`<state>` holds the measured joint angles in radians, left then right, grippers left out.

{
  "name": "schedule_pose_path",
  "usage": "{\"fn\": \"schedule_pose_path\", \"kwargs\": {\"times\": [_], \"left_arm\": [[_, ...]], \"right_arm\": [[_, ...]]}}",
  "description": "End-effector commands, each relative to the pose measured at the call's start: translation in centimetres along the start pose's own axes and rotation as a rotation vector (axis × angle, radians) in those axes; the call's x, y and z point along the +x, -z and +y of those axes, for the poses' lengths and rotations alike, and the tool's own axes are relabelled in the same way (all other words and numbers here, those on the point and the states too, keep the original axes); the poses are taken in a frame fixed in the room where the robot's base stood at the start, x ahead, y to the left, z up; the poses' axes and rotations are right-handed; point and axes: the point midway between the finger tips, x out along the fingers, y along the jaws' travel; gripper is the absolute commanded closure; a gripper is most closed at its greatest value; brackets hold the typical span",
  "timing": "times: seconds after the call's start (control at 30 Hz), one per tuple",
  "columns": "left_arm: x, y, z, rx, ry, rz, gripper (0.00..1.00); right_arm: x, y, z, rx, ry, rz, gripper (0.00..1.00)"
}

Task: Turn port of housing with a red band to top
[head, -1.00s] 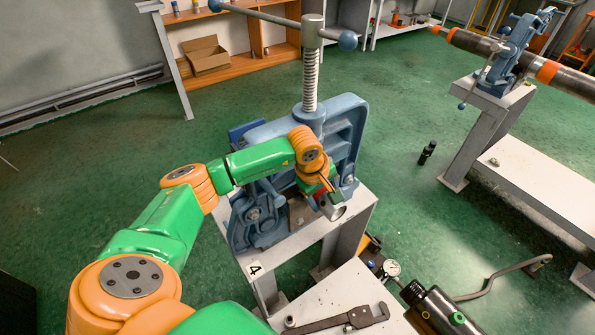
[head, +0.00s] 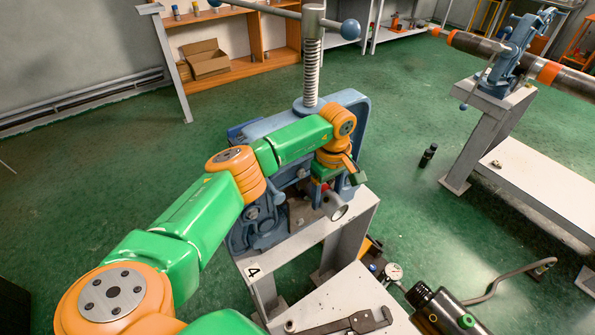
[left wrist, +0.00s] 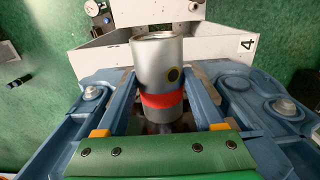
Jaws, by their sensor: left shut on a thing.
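The housing (head: 339,208) is a silver cylinder with a red band, lying in the blue pipe vise (head: 350,112). In the left wrist view the housing (left wrist: 158,62) shows its red band near my gripper, and a round dark port (left wrist: 174,75) faces the camera, slightly right of the middle. My left gripper (head: 335,186) is at the vise, shut on the housing. In the left wrist view its two fingers (left wrist: 163,104) lie on either side of the cylinder around the band. The arm hides part of the vise. My right gripper is not in view.
The vise stands on a grey stand marked 4, with its screw and long handle (head: 313,60) rising above. A wrench (head: 345,322), a gauge (head: 393,271) and a black cylinder (head: 432,306) are at the lower right. A second vise (head: 512,58) holds a pipe.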

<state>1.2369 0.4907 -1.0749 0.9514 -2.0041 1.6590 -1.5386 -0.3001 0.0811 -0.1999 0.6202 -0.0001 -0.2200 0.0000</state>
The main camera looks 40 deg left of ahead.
Motion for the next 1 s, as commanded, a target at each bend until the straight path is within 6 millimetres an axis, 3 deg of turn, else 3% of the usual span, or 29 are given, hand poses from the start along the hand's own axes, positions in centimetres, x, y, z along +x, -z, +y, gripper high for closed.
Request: {"fn": "schedule_pose_path", "kwargs": {"times": [0.03,0.13,0.37,0.7,1.0], "left_arm": [[0.1,0.0,0.0,0.000,0.002,-0.002,0.26],[0.1,0.0,0.0,0.000,0.001,-0.002,0.00],[0.0,0.0,0.0,0.000,0.001,-0.002,0.00],[-6.1,0.0,0.1,0.000,-0.001,0.000,0.00],[-7.0,0.0,0.0,0.001,0.002,-0.002,0.00]], "right_arm": [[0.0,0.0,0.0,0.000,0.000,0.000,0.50],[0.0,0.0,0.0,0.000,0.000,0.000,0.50],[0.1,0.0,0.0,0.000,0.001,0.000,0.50],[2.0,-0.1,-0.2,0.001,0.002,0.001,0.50],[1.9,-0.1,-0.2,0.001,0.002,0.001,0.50]]}}
